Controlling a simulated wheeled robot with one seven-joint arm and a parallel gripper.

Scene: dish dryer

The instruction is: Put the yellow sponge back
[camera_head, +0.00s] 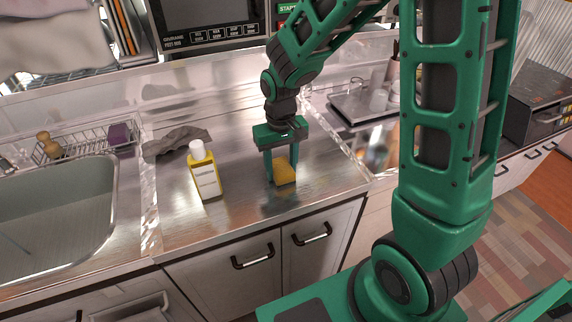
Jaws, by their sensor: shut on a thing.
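The yellow sponge (285,172) is at the counter surface, right of the yellow bottle. My gripper (282,178) points straight down with its green fingers on either side of the sponge and is shut on it. I cannot tell whether the sponge touches the counter. A wire rack (88,145) stands behind the sink at the left. It holds a purple sponge (120,135) and a wooden-handled brush (47,146).
A yellow bottle with a white cap (204,172) stands between my gripper and the sink (60,215). A grey cloth (177,141) lies behind it. A tray with cups (358,107) is at the back right. The metal counter in front of the bottle is clear.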

